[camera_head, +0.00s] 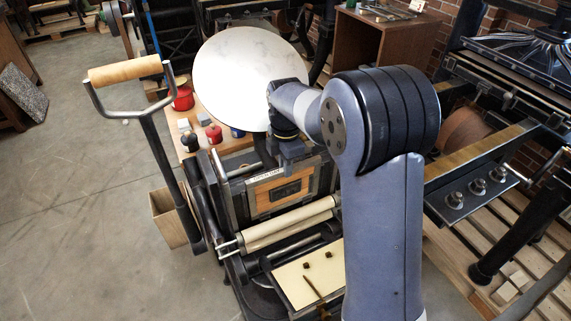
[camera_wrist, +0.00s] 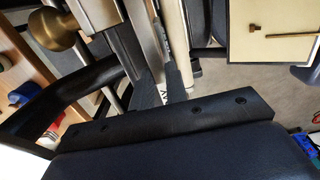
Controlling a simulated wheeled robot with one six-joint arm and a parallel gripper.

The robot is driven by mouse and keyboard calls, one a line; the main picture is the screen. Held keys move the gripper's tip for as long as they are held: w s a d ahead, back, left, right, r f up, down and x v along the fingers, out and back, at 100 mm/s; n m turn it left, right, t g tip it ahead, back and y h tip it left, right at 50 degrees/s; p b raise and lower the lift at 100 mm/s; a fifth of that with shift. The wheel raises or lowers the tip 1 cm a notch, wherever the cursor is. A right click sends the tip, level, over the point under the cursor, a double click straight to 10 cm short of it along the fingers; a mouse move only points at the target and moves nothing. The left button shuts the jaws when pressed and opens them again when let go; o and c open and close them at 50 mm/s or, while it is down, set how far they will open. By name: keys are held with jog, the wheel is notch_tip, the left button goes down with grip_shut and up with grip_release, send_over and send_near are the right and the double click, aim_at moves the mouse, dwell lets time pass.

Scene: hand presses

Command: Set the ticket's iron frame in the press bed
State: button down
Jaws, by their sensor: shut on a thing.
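The iron frame (camera_head: 256,212) is dark, with pale wood filling around a dark block and a small label on its top edge. It stands steeply at the press bed (camera_head: 236,203), behind the rollers. My gripper (camera_head: 293,160) is at the frame's top edge and shut on it. In the wrist view, my gripper's dark fingers (camera_wrist: 165,88) close on a thin edge with white lettering between them. The finger contact is partly hidden in the head view. I cannot tell whether the frame rests fully against the bed.
The round pale ink disc (camera_head: 237,75) rises behind my gripper. Cream rollers (camera_head: 288,223) and a tilted board with cream paper (camera_head: 300,282) lie in front. A wooden-handled lever (camera_head: 125,70) stands left. Ink cans (camera_head: 213,134) sit on a side table. Another press (camera_head: 515,75) is at right.

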jog(key=shift+f, duration=0.15)
dwell(0.4)
jog(key=c, duration=1.3)
grip_release()
jog(key=shift+o, duration=0.3)
jog(key=shift+r+p, duration=1.95)
jog(key=shift+r, duration=0.35)
jog(key=shift+s, duration=0.1)
jog(key=s+d+r, duration=0.3)
jog(key=s+r, duration=0.1)
jog(key=s, duration=0.3)
jog(key=shift+s+p, duration=0.15)
jog(key=shift+p, duration=0.3)
